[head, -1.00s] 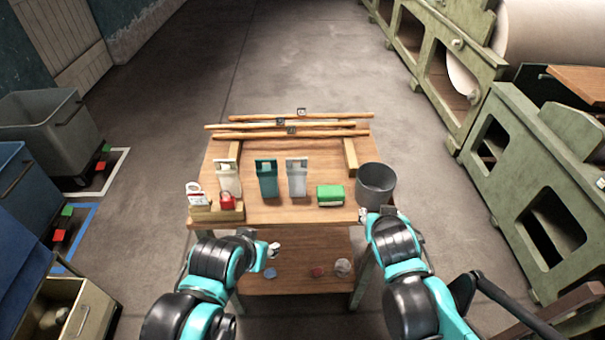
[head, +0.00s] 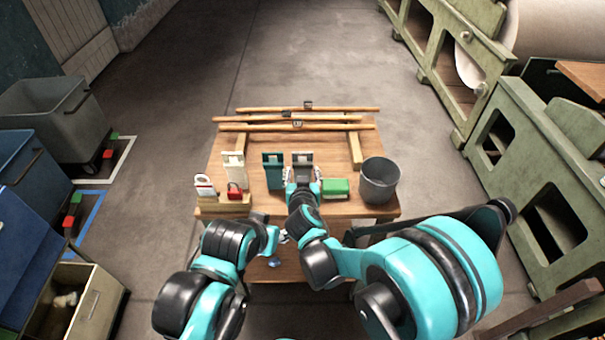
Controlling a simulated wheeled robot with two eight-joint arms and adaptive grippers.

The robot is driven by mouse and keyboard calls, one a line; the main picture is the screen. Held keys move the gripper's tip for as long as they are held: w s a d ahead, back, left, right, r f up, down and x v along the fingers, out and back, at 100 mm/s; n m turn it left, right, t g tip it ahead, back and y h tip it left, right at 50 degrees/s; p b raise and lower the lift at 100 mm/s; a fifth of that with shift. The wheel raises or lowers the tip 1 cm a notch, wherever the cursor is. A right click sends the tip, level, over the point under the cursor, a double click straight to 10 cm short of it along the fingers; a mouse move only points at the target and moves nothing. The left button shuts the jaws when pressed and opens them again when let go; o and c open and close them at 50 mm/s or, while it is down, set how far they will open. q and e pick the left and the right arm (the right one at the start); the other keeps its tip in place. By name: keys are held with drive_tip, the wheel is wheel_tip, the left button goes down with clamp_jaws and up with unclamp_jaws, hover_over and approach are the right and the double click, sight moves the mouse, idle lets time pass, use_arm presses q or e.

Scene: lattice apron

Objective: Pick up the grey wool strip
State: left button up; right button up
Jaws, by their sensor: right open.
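The grey upright piece (head: 302,158), which looks to be the grey wool strip, stands on the wooden table at the right end of a row of three. Its lower part is hidden behind my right gripper (head: 303,174). That gripper is open, with its fingers at either side of the grey piece in this view; I cannot tell whether they touch it. My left gripper (head: 283,238) is low at the table's front edge, small and partly hidden, and its jaws cannot be made out.
A teal upright piece (head: 273,172) stands close left of the grey one, a cream one (head: 234,168) further left. A green block (head: 335,187) and a grey bucket (head: 379,180) are to the right. Wooden poles (head: 340,127) lie across the back. The table's middle (head: 290,145) is clear.

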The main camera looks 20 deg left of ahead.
drive_tip(key=x, duration=0.3)
drive_tip(key=shift+d+f, duration=0.1)
drive_tip(key=shift+s, duration=0.1)
drive_tip(key=c, duration=0.8)
